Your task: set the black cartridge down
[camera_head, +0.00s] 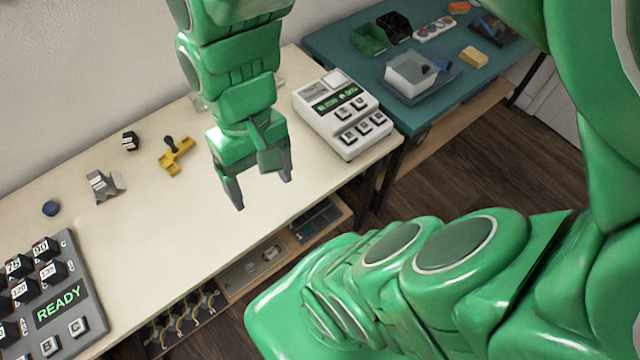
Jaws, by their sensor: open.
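A small black block with a pale label, probably the black cartridge (130,141), rests on the cream bench (150,235) near the wall. Similar black blocks with numbered labels stand in the grey device (62,312) at lower left, whose display reads READY. I cannot tell for certain which one is the cartridge. My gripper (262,190) hangs over the bench, left of the white keypad device, fingers pointing down. It is open, and nothing shows between its fingers. It is apart from the small black block.
A yellow tool (176,158), a grey stand (104,186) and a dark blue knob (50,208) lie on the left of the bench. The white keypad device (341,113) stands at right. A teal table (440,113) holds bins. The bench middle is clear.

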